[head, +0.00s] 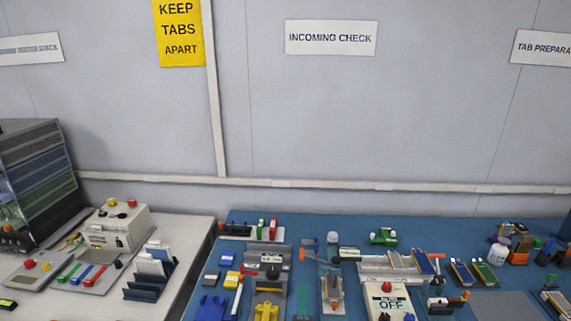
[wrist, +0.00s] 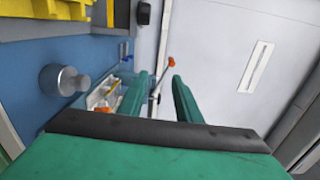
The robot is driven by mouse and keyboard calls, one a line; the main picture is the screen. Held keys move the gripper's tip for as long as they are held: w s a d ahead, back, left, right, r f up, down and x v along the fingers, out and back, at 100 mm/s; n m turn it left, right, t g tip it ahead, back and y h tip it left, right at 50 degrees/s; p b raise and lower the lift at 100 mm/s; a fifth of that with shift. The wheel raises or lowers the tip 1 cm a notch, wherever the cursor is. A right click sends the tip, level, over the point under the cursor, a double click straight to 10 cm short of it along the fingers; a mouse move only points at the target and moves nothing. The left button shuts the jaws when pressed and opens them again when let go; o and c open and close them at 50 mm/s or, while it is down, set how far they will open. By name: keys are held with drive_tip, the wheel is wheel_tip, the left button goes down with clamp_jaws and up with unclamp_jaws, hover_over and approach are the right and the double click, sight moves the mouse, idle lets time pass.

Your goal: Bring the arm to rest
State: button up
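My gripper (wrist: 160,82) shows in the wrist view as two green fingers with a clear gap between them. It is open, and nothing is held between the fingers. A thin rod with an orange end (wrist: 171,62) shows beyond the gap, apart from the fingers as far as I can tell. I cannot make out my arm or gripper in the head view.
A blue bench top (head: 340,218) carries many small tools and fixtures, including a pale box marked OFF (head: 390,304). A white bench (head: 185,230) with a control box (head: 118,226) stands left. In the wrist view a metal cylinder (wrist: 64,80) is at left.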

drive_tip(key=s+a+f+n+g+y, duration=0.1)
drive_tip(key=s+f+n, duration=0.45)
drive_tip(key=s, duration=0.55)
drive_tip(key=s+f+n, duration=0.5)
drive_tip(key=s+f, duration=0.1)
drive_tip(key=s, duration=0.6)
drive_tip(key=s+a+r+n, duration=0.1)
drive_tip(key=s+n, duration=0.3)
drive_tip(key=s, duration=0.7)
drive_tip(key=s+a+r+n+g, duration=0.1)
drive_tip(key=s+a+r+n, duration=0.1)
drive_tip(key=s, duration=0.9)
drive_tip(key=a+n, duration=0.1)
drive_tip(key=n, duration=0.1)
drive_tip(key=shift+n, duration=0.35)
